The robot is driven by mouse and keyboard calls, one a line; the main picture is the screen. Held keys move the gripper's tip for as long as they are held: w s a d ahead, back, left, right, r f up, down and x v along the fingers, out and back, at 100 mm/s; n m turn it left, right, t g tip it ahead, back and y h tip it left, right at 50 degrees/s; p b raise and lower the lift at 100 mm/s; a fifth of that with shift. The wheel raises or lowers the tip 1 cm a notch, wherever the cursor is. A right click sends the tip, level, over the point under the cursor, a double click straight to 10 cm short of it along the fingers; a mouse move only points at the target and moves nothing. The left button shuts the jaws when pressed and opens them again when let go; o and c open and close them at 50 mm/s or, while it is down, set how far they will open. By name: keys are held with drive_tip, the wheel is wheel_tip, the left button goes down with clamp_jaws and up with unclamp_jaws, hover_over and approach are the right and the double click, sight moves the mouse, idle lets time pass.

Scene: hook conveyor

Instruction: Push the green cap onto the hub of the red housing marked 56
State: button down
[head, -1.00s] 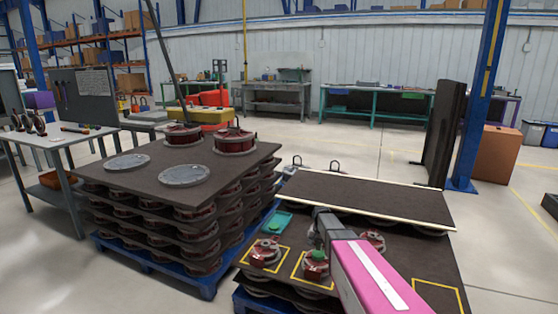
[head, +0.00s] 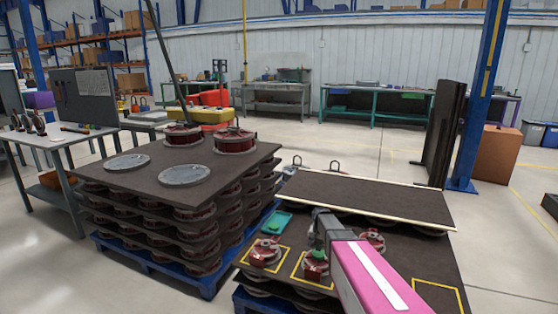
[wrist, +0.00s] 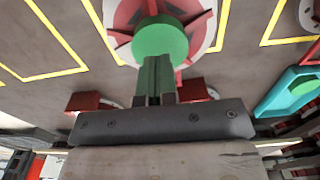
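The green cap (wrist: 160,40) sits over the centre of a red housing (wrist: 198,28) in the wrist view. In the head view, the cap (head: 316,255) tops the middle red housing (head: 314,269), inside a yellow-outlined square. I cannot tell how fully it is seated. My gripper (wrist: 156,60) is just at the cap, its narrow greenish fingers close together and meeting the cap's near edge; no gap shows between them. In the head view, my gripper (head: 318,243) is directly above the cap. No number is readable on any housing.
A teal tray (head: 275,222) stands at the far left of the dark board; it holds a green disc (wrist: 304,87). Other red housings stand left (head: 265,252) and right (head: 373,240). An empty yellow square (head: 437,296) lies right. A stacked pallet (head: 150,165) stands left.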

drive_tip(key=shift+f, duration=0.95)
idle(0.3)
drive_tip(key=shift+r, duration=3.5)
